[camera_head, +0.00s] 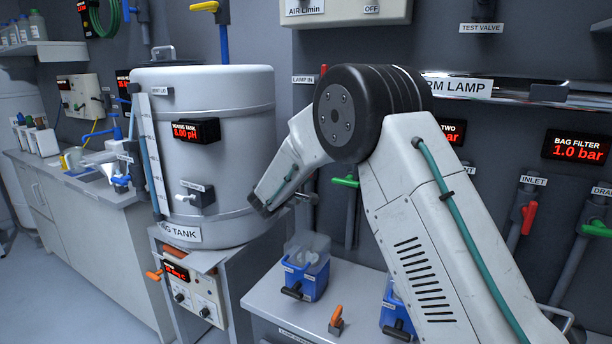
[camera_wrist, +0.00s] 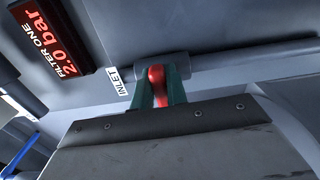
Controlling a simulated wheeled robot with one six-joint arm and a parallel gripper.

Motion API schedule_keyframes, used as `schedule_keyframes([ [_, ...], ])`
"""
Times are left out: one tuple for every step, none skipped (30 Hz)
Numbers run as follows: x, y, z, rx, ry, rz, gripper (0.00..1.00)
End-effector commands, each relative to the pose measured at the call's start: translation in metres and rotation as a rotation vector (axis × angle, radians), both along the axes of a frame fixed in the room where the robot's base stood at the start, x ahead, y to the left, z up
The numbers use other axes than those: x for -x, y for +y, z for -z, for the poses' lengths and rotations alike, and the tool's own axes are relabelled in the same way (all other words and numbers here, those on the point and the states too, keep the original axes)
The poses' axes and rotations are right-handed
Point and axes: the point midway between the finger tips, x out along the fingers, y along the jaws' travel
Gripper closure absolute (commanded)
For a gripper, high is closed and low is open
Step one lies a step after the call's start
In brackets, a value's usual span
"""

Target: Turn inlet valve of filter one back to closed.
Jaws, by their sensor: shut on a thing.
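In the wrist view, the red handle (camera_wrist: 158,98) of the inlet valve stands between the two green fingers of my gripper (camera_wrist: 158,80). The fingers are shut on it, one on each side. The handle meets a grey pipe fitting (camera_wrist: 176,64) on a horizontal-looking pipe. The white INLET label (camera_wrist: 118,78) is just left of it. The filter one display (camera_wrist: 68,45) reads 2.0 bar at upper left. The lower part of the handle is hidden behind my gripper's body. In the head view, my arm hides this valve and I cannot make out my fingertips.
A large grey tank (camera_head: 235,150) stands left of my arm. A blue container (camera_head: 306,268) and an orange-handled item (camera_head: 336,320) are on the low bench (camera_head: 275,298). At right, the bag filter display (camera_head: 577,148) reads 1.0 bar above another red handle (camera_head: 528,217).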

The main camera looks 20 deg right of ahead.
Motion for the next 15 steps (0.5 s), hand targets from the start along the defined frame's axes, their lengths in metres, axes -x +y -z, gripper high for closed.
schedule_keyframes([
  [0.0005,0.0009,0.0019,-0.001,0.003,-0.001,1.0],
  [0.0005,0.0009,0.0019,-0.001,0.003,-0.001,1.0],
  [0.0005,0.0009,0.002,-0.001,0.003,-0.001,1.0],
  [0.0005,0.0009,0.002,-0.001,0.003,-0.001,1.0],
  [0.0005,0.0009,0.002,-0.001,0.003,-0.001,1.0],
  [0.0005,0.0009,0.002,-0.001,0.003,-0.001,1.0],
  [0.0005,0.0009,0.002,-0.001,0.003,-0.001,1.0],
  [0.0005,0.0009,0.0021,-0.001,0.004,-0.001,1.0],
  [0.0005,0.0009,0.0021,-0.001,0.004,-0.001,1.0],
  [0.0005,0.0009,0.0021,-0.001,0.004,-0.001,1.0],
  [0.0005,0.0009,0.0021,-0.001,0.004,-0.001,0.77],
  [0.0005,0.0008,0.002,-0.001,0.004,-0.001,0.66],
  [0.0005,0.0007,0.0018,0.0,0.003,-0.001,0.64],
  [0.0004,0.0005,0.0017,-0.001,0.002,-0.001,0.64],
  [0.0003,0.0002,0.0015,-0.001,0.002,0.0,0.64],
])
